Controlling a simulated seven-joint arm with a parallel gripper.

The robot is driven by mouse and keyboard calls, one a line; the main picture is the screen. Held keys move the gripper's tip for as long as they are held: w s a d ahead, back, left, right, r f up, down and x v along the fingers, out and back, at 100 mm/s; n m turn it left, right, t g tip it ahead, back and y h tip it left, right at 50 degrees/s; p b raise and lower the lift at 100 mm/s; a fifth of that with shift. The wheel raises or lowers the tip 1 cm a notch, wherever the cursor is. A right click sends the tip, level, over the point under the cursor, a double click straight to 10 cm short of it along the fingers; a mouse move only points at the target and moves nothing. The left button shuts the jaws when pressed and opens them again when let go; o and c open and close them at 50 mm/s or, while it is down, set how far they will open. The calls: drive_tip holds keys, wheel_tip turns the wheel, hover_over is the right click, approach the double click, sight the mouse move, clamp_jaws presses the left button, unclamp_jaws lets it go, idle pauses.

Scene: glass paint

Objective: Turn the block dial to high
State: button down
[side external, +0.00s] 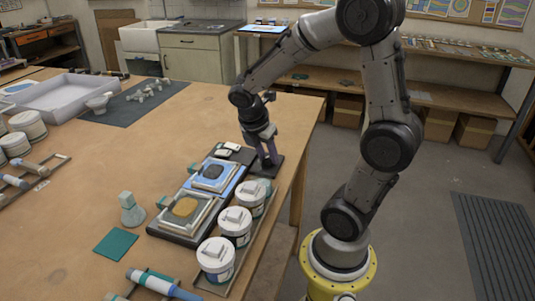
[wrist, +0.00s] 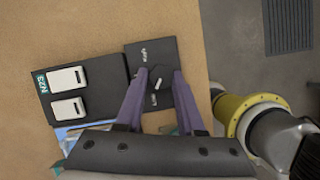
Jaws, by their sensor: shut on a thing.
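The block dial (wrist: 156,90) is a small dark block with a white mark on top, on a dark square plate (wrist: 148,51) with small white lettering near its far edge, in the wrist view. The white mark leans slightly off the plate's long direction. My gripper (wrist: 160,76) has its two purple fingers on either side of the dial and is shut on it. In the side view my gripper (side external: 268,162) points down at the dark plate's far end, and the dial is hidden by the fingers.
Beside the plate is a dark panel (wrist: 85,106) with two white switches. In the side view, two framed trays with coloured panes (side external: 186,206) and several lidded white tubs (side external: 236,222) stand nearer. The table's right edge (side external: 300,190) is close to the gripper.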

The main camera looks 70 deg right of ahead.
drive_tip(key=m+g, duration=0.1)
drive_tip(key=m, duration=0.1)
drive_tip(key=m+y, duration=0.1)
drive_tip(key=m, duration=0.2)
drive_tip(key=shift+w+d+m+g, duration=0.1)
drive_tip(key=shift+w+m+g, duration=0.1)
drive_tip(key=shift+m+g, duration=0.15)
drive_tip(key=m, duration=0.2)
drive_tip(key=m+g+y, duration=0.1)
drive_tip(key=m, duration=0.1)
drive_tip(key=m+y, duration=0.1)
drive_tip(key=m, duration=0.1)
drive_tip(key=shift+d, duration=0.25)
drive_tip(key=m+y, duration=0.1)
drive_tip(key=m, duration=0.1)
drive_tip(key=m+y, duration=0.1)
drive_tip(key=m, duration=0.2)
drive_tip(key=shift+d+r+m+g, duration=0.1)
drive_tip(key=shift+d+m+g, duration=0.05)
drive_tip(key=shift+m+g, duration=0.15)
drive_tip(key=m+y, duration=0.1)
drive_tip(key=m, duration=0.2)
drive_tip(key=m+t+y, duration=0.1)
drive_tip(key=m, duration=0.2)
drive_tip(key=shift+d, duration=0.15)
drive_tip(key=c, duration=0.5)
unclamp_jaws()
drive_tip(key=shift+s, duration=0.1)
